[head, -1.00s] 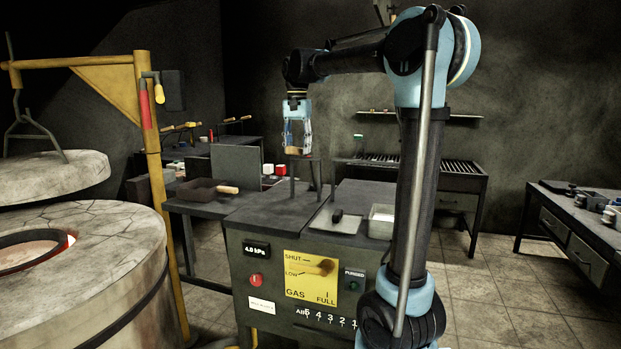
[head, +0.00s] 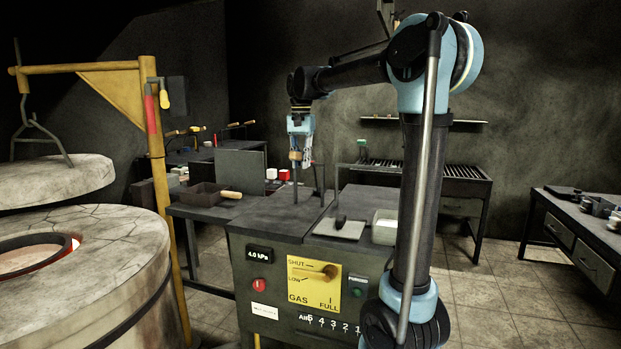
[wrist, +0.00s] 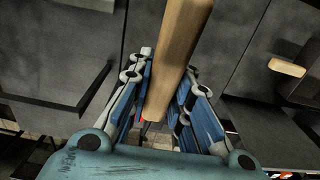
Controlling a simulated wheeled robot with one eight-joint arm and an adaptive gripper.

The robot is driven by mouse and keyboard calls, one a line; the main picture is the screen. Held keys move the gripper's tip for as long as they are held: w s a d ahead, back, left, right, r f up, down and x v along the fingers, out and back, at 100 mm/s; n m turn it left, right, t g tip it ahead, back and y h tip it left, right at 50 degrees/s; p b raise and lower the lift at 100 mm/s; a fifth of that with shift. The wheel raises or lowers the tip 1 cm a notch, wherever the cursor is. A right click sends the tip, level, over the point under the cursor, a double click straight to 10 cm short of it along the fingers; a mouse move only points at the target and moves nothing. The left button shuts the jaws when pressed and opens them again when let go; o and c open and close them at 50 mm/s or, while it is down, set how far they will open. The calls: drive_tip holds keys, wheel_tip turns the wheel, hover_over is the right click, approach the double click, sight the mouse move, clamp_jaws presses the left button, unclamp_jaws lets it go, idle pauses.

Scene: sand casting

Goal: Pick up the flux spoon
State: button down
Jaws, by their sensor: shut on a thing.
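The flux spoon shows as a thick tan wooden handle (wrist: 178,50) between my fingers in the wrist view. My gripper (wrist: 168,78) is shut on this handle, with the blue finger links on both sides of it. In the head view my gripper (head: 300,150) hangs over the grey bench top behind the gas panel, and a small tan piece of the handle (head: 294,155) shows at its fingers. Thin dark upright rods stand just below and beside it. I cannot tell which of them belongs to the spoon. The spoon's bowl is not clearly seen.
The gas console (head: 300,290) stands below my arm. A pale tray (head: 340,228) with a dark item and a white container (head: 385,227) lie on its top. A dark pan (head: 203,195) with a wooden handle sits to the left. The round furnace (head: 90,260) fills the left foreground.

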drive_tip(key=shift+r, duration=0.1)
wheel_tip(320, 180, up, 10)
drive_tip(key=shift+f, duration=0.1)
idle(0.3)
idle(0.4)
